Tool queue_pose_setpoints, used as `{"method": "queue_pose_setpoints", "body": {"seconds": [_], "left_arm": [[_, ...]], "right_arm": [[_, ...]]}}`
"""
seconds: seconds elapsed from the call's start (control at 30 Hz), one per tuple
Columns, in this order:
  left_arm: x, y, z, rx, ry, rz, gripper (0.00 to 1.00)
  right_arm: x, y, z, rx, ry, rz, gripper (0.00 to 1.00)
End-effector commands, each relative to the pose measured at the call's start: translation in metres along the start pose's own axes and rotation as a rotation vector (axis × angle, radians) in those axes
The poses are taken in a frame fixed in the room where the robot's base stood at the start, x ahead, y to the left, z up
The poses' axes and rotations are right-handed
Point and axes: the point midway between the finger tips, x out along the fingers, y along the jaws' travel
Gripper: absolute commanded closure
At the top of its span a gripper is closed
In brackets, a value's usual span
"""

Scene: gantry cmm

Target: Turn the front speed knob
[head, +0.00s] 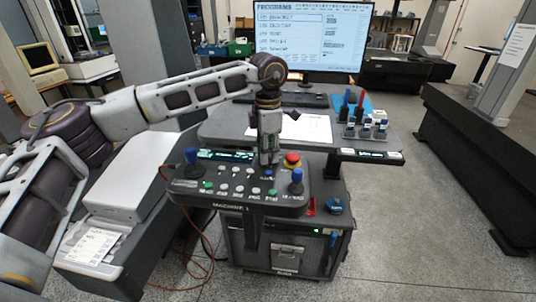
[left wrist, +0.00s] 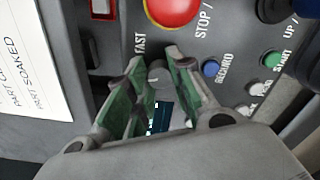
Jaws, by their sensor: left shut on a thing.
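The speed knob (left wrist: 158,75) is a small grey round knob by the word FAST in the left wrist view. It sits between the green-padded fingers of my left gripper (left wrist: 155,85), which is shut on it. In the head view my left gripper (head: 268,158) points down onto the upper part of the dark control panel (head: 238,210), and the knob is hidden there behind the fingers. My right gripper is not in view.
A red stop button (head: 292,160) stands close right of the gripper. Blue-topped joysticks rise at the panel's left (head: 191,157) and right (head: 296,178). A blue record button (left wrist: 211,68) is near the fingers. A monitor (head: 312,35) stands behind.

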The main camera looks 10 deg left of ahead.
Motion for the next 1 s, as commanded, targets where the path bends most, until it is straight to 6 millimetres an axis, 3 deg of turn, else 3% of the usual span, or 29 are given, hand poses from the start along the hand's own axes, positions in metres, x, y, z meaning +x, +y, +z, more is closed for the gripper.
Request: {"method": "queue_pose_setpoints", "body": {"seconds": [0.17,0.4,0.63,1.0], "left_arm": [[0.001,0.001,0.0,-0.139,-0.001,0.001,1.0],[0.0,0.001,0.0,-0.325,-0.002,0.002,1.0],[0.0,0.0,0.0,-0.472,0.0,0.002,1.0],[-0.001,0.0,0.0,-0.581,0.0,0.002,1.0]], "right_arm": [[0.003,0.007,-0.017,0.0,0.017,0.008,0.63],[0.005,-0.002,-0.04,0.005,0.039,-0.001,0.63],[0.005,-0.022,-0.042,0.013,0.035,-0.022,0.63],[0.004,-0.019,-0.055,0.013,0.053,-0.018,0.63]]}}
